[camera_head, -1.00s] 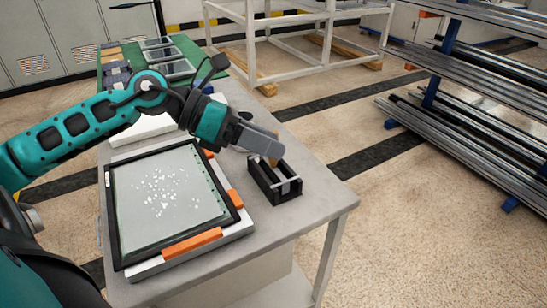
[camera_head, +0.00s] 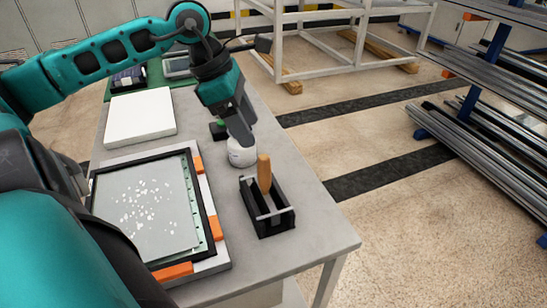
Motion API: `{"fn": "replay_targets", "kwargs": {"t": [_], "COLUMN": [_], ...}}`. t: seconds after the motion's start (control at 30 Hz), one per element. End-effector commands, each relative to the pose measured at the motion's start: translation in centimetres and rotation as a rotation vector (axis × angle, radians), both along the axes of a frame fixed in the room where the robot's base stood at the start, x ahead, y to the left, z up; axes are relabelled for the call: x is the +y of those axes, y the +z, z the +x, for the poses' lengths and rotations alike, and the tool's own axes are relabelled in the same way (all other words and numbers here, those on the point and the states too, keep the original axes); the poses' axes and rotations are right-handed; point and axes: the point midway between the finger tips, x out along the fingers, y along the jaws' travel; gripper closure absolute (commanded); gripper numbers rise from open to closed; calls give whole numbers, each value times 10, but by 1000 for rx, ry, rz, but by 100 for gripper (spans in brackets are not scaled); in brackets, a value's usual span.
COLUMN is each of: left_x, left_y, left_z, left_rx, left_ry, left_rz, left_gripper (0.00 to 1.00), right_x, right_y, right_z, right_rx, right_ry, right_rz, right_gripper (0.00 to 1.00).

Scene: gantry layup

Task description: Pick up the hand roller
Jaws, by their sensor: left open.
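The hand roller (camera_head: 264,172) shows as an upright wooden handle sticking up from a black open-topped holder (camera_head: 283,222). Its lower end is hidden inside the holder. The holder stands on the grey table near the right edge. My left gripper (camera_head: 243,138) points down just behind and to the left of the handle, apart from it. It is open, though the gap between its fingers is hard to see from here. My right gripper is not in view.
A white round container (camera_head: 243,157) stands below my left gripper, partly covered by it. A black-framed panel with orange corner pieces (camera_head: 211,228) lies left of the holder. A white block (camera_head: 140,117) lies behind the panel. The table's front right corner is clear.

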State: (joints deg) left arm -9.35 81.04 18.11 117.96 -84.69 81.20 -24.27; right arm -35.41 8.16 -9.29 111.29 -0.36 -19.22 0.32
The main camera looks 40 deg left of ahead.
Motion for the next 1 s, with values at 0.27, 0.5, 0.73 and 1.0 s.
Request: {"fn": "replay_targets", "kwargs": {"t": [0.27, 0.5, 0.73, 1.0], "left_x": [-8, -15, -19, -20], "left_y": [-36, -58, -65, -83], "left_z": [7, 13, 17, 21], "left_rx": [6, 6, 2, 7], "left_ry": [-1, 1, 1, 0], "left_rz": [7, 3, 0, 1], "left_gripper": [37, 37, 37, 37], "right_x": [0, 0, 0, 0], "right_y": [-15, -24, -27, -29], "right_z": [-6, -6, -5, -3], "right_rx": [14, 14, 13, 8], "right_ry": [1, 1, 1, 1], "right_rz": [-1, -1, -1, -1], "right_gripper": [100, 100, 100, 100]}}
